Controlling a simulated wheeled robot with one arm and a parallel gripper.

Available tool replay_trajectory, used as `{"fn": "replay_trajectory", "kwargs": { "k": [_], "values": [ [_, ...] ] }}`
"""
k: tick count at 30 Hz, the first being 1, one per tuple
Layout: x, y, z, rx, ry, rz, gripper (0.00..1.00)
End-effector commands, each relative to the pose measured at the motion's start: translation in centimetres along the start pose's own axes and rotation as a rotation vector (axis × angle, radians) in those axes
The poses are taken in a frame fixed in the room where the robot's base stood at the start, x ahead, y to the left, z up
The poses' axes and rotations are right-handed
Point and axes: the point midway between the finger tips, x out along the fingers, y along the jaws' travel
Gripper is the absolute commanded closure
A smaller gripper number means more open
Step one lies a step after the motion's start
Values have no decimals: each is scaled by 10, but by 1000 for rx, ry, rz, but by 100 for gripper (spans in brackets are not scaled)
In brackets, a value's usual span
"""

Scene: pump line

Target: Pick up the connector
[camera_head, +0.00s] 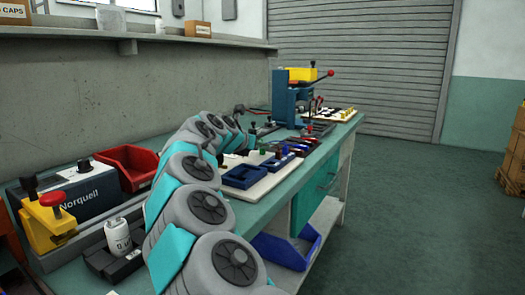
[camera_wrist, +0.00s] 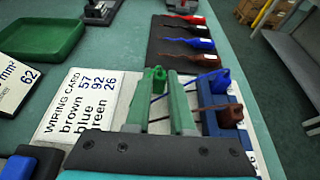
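In the wrist view my gripper (camera_wrist: 160,78) points away from the camera with its two green fingers apart. A small green connector (camera_wrist: 158,83) stands between the fingertips, nearer the left one; a gap shows on the right. In the head view my arm hides the gripper's fingers, and a small green piece (camera_head: 262,147) shows beside the arm's end.
A printed wiring card (camera_wrist: 75,105) lies left of my gripper. A dark mat (camera_wrist: 160,48) with red, blue and brown leads is beyond it. A green tray (camera_wrist: 45,42) stands at the upper left. In the head view a blue press (camera_head: 285,100) stands farther along the bench.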

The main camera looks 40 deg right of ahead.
Motion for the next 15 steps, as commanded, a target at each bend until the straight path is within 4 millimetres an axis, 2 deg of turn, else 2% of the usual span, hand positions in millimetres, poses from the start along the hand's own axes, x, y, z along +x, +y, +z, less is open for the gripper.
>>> {"fn": "replay_trajectory", "kwargs": {
  "k": [1,5,15],
  "values": [
    [0,0,0,0,0,0,86],
    [0,0,0,0,0,0,100],
    [0,0,0,0,0,0,100]
  ]
}}
